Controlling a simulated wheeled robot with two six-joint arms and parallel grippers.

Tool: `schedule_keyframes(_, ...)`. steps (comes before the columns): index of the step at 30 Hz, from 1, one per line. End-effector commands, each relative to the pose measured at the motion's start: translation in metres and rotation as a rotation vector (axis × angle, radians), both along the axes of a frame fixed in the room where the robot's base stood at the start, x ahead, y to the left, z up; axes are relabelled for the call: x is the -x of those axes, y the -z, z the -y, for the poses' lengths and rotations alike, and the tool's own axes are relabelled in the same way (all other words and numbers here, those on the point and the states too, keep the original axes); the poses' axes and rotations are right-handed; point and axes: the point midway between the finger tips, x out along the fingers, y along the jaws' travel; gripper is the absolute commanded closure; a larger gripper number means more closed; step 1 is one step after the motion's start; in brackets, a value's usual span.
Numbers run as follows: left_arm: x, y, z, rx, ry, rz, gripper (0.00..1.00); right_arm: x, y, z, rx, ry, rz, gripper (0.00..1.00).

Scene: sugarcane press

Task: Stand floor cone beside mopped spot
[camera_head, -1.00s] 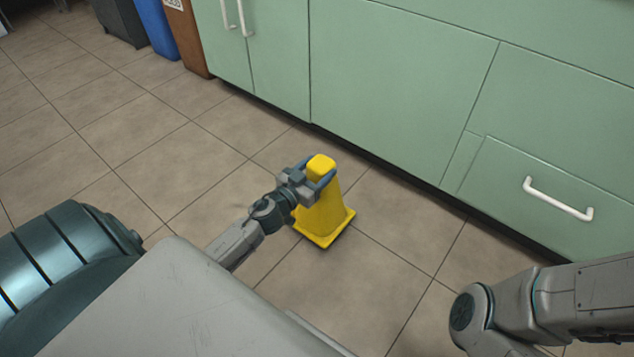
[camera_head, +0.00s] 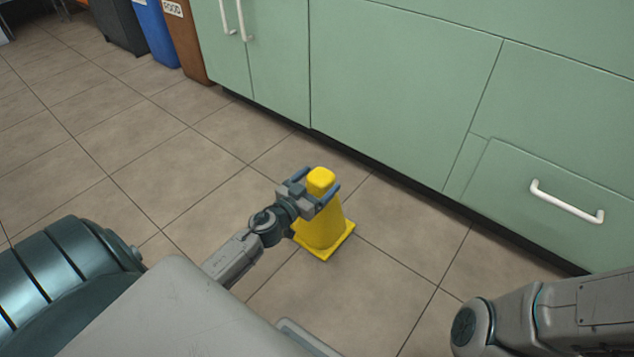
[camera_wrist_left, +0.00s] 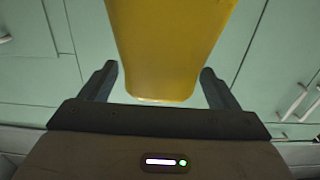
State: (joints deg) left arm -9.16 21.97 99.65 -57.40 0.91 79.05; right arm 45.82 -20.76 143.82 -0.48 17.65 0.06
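The yellow floor cone (camera_head: 321,232) stands upright on the tiled floor, seemingly resting on its square base. My left gripper (camera_head: 319,190) is at the cone's upper part, with one finger on each side of it. In the left wrist view the cone (camera_wrist_left: 168,50) fills the space between the two spread fingers (camera_wrist_left: 158,78), and narrow gaps show beside its near end. No clear firm contact shows. My right arm is at the lower right, its gripper out of view. I cannot make out a mopped spot.
Green cabinets (camera_head: 400,80) run behind the cone, with a white drawer handle (camera_head: 567,202) at the right. Blue (camera_head: 157,30) and brown (camera_head: 185,40) bins stand at the upper left. The tiled floor (camera_head: 140,140) left of the cone is clear.

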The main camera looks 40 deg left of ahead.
Motion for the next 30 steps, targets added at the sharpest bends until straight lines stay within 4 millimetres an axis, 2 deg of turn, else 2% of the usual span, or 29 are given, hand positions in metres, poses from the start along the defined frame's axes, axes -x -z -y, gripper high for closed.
schedule_keyframes(9,0.0,-0.005,0.0,0.001,0.0,0.0,0.17,0.0,-0.004,0.0,0.0,0.0,0.002,1.0)
schedule_keyframes(11,0.006,0.0,-0.001,0.0,0.001,0.0,0.17,0.001,0.003,0.0,-0.001,0.0,0.004,1.0)
schedule_keyframes(15,0.027,0.003,-0.002,0.0,0.003,-0.002,0.17,0.0,0.017,0.0,0.001,-0.001,-0.001,1.0)
schedule_keyframes(24,0.075,0.005,-0.005,-0.004,0.005,-0.001,0.17,-0.002,0.063,0.0,0.002,-0.005,-0.009,1.0)
schedule_keyframes(30,0.103,0.001,-0.008,-0.004,0.003,-0.004,0.17,-0.002,0.077,0.0,0.004,-0.007,-0.011,1.0)
